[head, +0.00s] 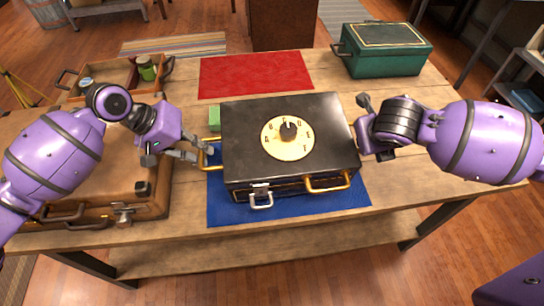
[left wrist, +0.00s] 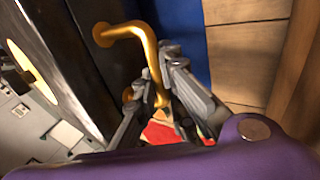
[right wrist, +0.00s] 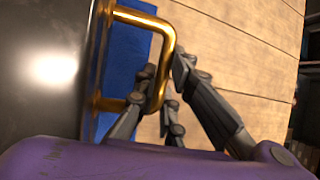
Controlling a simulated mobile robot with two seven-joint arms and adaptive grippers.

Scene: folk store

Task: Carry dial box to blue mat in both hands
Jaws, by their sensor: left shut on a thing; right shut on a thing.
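The dial box (head: 240,115) is black with a round cream dial (head: 288,137) on its lid and brass handles. In the head view it is over the blue mat (head: 225,205), which shows at its left, front and right edges. I cannot tell whether the box touches the mat. My left gripper (head: 203,156) is shut on the brass left side handle (left wrist: 148,48). My right gripper (right wrist: 163,88) is shut on the brass right side handle (right wrist: 168,38); in the head view its fingers are mostly hidden behind my wrist.
A red mat (head: 255,73) lies behind the box. A green chest (head: 385,52) stands at the back right. An open wooden tray (head: 110,75) with jars and a brown case (head: 150,195) are at the left. A small green block (head: 214,118) is by the box's left side.

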